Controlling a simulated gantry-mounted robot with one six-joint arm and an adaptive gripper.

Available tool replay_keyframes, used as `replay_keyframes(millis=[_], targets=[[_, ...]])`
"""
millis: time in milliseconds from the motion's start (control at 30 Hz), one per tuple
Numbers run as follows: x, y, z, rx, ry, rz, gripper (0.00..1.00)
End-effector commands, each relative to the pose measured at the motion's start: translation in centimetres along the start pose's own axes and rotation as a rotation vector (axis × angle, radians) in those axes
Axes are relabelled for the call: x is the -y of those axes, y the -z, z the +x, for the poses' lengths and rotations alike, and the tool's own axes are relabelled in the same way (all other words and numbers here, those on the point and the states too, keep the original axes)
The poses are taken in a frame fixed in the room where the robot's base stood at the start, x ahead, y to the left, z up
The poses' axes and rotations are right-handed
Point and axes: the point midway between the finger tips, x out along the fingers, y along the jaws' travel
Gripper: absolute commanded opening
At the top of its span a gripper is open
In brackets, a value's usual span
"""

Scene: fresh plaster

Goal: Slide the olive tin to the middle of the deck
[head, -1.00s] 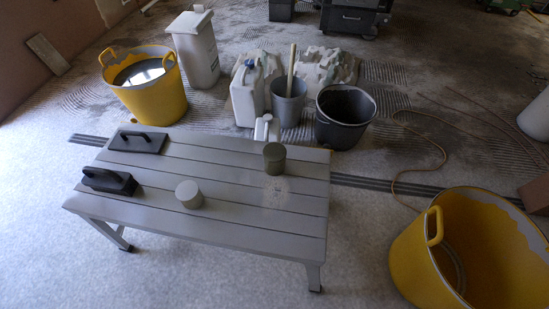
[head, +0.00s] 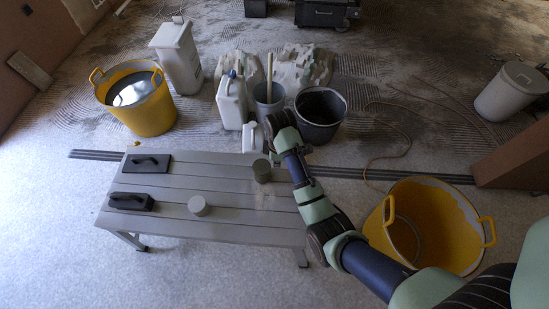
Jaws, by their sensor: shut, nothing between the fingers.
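The olive tin (head: 262,171) stands upright on the slatted grey deck (head: 228,228), near its back edge and right of the middle. A pale grey tin (head: 198,205) stands nearer the front edge, around the middle of the deck's length. My arm reaches in from the lower right across the deck's right end. My gripper (head: 269,147) is just behind and above the olive tin, largely hidden by the wrist; its fingers are shut and hold nothing. I cannot tell whether it touches the tin.
A black-handled trowel (head: 148,163) and a dark block with a handle (head: 131,201) lie at the deck's left end. A white jerrycan (head: 231,103), a grey bucket (head: 269,100) and a black bucket (head: 320,114) stand behind the deck. Between the two tins the slats are clear.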

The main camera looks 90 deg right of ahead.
Motion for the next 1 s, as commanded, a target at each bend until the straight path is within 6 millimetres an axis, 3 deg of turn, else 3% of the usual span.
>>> replay_keyframes(millis=[67, 167, 367, 800, 1000], targets=[[-0.8, -2.5, -0.6, 0.022, 0.044, 0.007, 0.00], [-0.9, -3.4, -0.2, 0.029, 0.061, 0.002, 0.00], [-0.8, -3.4, 1.3, 0.030, 0.061, 0.001, 0.00], [-0.2, -3.6, 10.6, 0.029, 0.059, 0.001, 0.00], [-0.3, -0.5, 10.3, 0.027, 0.056, -0.001, 0.00]])
